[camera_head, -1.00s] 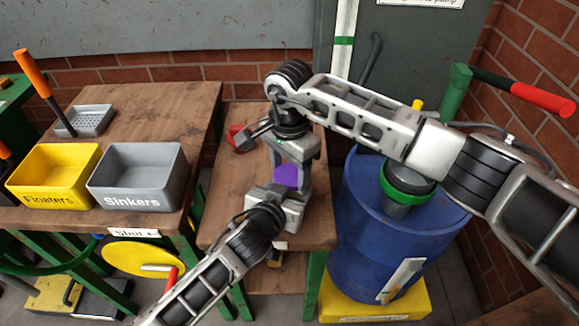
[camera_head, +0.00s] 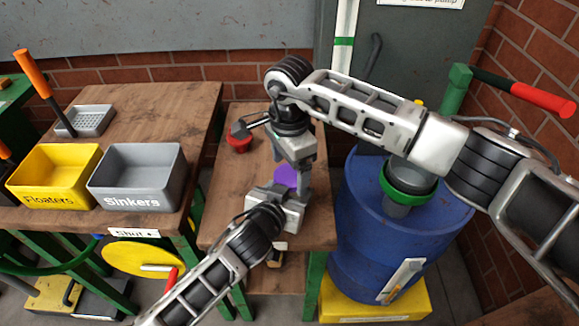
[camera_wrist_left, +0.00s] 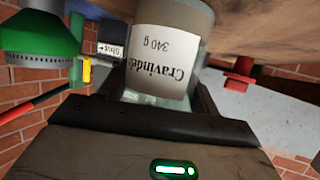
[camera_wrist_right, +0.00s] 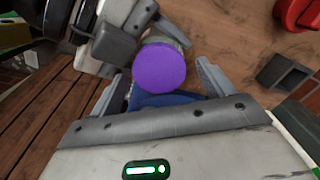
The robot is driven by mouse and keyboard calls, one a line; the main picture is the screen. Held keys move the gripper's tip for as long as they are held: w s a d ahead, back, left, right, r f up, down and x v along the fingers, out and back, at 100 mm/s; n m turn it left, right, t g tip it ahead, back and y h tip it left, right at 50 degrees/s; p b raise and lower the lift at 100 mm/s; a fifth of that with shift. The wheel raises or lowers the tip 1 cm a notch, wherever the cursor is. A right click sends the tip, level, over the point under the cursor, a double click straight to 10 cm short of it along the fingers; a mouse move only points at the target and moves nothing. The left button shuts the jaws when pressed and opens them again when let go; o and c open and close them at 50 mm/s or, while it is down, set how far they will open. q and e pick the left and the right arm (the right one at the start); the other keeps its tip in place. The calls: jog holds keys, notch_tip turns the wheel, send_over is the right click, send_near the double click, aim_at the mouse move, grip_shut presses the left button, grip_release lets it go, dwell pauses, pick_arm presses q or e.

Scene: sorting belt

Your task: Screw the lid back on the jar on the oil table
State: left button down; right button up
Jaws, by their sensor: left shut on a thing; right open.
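The jar (camera_wrist_left: 175,65) is clear with a white label and stands on the small wooden oil table (camera_head: 222,225). My left gripper (camera_head: 282,200) is shut on it from the front, and the left wrist view shows the jar between the fingers. A round purple lid (camera_wrist_right: 159,67) sits over the jar's mouth; it also shows in the head view (camera_head: 286,177). How tightly it is seated cannot be seen. My right gripper (camera_wrist_right: 157,82) is open, its fingers on either side of the lid with gaps visible. The right hand partly hides the lid in the head view.
A red cup-like object (camera_head: 239,140) is at the back left of the oil table. A blue barrel (camera_head: 365,225) with a green-rimmed funnel (camera_head: 407,182) stands close on the right. Yellow (camera_head: 52,178) and grey (camera_head: 137,180) bins are on the left table.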

notch_tip(320, 180, up, 4)
jog(key=shift+f, duration=0.1)
notch_tip(320, 180, up, 4)
jog(key=n, duration=0.3)
jog(key=shift+f, duration=0.25)
jog(key=shift+f, duration=4.05)
jog(key=shift+s, duration=0.1)
jog(key=c, duration=1.1)
